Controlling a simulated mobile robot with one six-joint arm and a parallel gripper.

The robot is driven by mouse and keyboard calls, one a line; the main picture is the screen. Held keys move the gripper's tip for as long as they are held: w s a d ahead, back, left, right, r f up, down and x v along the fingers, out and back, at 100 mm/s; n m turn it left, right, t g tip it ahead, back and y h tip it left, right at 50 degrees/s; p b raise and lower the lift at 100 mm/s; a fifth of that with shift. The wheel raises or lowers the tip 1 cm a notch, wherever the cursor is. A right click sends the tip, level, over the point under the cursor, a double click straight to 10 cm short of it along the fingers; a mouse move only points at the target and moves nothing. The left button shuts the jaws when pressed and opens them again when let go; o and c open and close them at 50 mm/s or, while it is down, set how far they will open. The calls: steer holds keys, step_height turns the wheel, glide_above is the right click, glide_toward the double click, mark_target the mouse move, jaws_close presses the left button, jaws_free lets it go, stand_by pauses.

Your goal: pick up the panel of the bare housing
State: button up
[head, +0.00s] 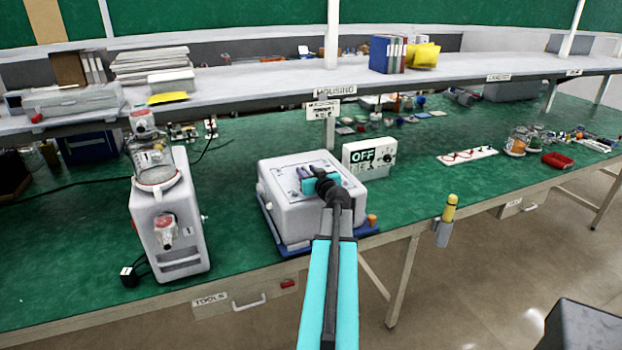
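The bare housing (288,218) is a white box on a blue base (270,228) at the middle of the green bench, with no canister on it. Its panel (288,178) is a pale plate on the box's top face, with small dark marks. My arm reaches in from the bottom of the picture, and my gripper (308,181) is over the panel. The wrist and the teal part hide the right part of the panel. The fingertips are too small and covered to tell whether they are open, shut or touching the panel.
A white pump with a clear canister (170,225) stands to the left. An OFF sign box (369,157) stands close behind right of the housing. A shelf (290,80) runs above the back of the bench. A yellow-handled tool (449,208) hangs at the front edge.

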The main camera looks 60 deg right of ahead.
mark_target(307, 170)
stand_by(0.3)
jaws_close()
steer(key=shift+r, duration=0.2)
steer(key=shift+r+b, duration=0.55)
steer(key=shift+r, duration=0.85)
steer(key=shift+s+a+r, duration=0.15)
steer(key=shift+s, duration=0.1)
steer(key=b+v, duration=0.1)
steer(key=v, duration=0.2)
steer(key=b+v, duration=0.1)
steer(key=v, duration=0.2)
steer(key=b+v, duration=0.1)
steer(key=v, duration=0.3)
steer(key=shift+a+f, duration=0.1)
steer(key=shift+f, duration=0.2)
steer(key=shift+s+a+b, duration=0.1)
steer(key=shift+s+b, duration=0.1)
steer(key=shift+b, duration=0.3)
steer(key=shift+s+b, duration=0.1)
steer(key=shift+b, duration=0.65)
